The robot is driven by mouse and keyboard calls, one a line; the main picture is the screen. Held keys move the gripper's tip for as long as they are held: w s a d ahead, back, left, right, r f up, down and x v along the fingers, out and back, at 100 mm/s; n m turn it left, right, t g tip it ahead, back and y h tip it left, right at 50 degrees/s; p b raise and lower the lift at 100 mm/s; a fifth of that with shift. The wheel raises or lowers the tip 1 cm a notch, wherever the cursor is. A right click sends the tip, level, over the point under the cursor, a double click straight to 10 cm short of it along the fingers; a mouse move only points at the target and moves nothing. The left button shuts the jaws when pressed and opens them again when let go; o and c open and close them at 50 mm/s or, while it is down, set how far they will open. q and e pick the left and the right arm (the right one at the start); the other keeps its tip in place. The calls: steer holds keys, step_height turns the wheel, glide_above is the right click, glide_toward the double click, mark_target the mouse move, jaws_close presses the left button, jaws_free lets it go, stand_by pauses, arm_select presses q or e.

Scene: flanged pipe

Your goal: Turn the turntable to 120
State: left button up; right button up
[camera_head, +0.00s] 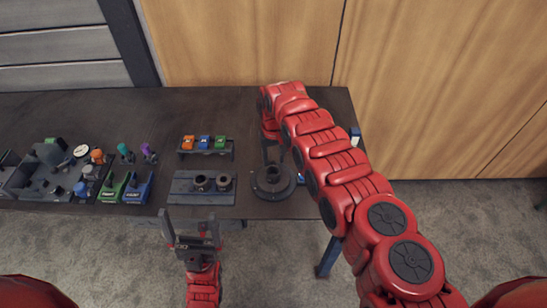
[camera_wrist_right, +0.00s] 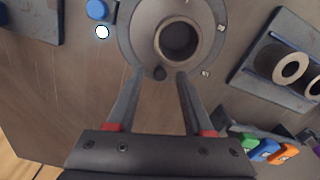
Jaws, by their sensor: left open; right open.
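The turntable (camera_head: 273,184) is a dark round disc with an upright hollow flanged pipe on it, near the table's front edge. In the right wrist view the disc (camera_wrist_right: 205,48) shows from above, with the pipe's round opening (camera_wrist_right: 179,41) and a small dark peg (camera_wrist_right: 159,73) near its rim. My right gripper (camera_head: 270,162) is open at the disc's back side; in its wrist view the fingertips (camera_wrist_right: 160,72) lie on either side of the peg. I cannot tell whether they touch it. My left gripper (camera_head: 189,215) is open and empty at the table's front edge.
A plate with two hollow cylinders (camera_head: 202,184) lies left of the turntable. Behind it is a rack with orange, blue and green blocks (camera_head: 205,143). A blue button (camera_wrist_right: 97,9) and a white one (camera_wrist_right: 102,32) sit beside the disc. Clamps and fixtures fill the left.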

jaws_close()
stand_by(0.3)
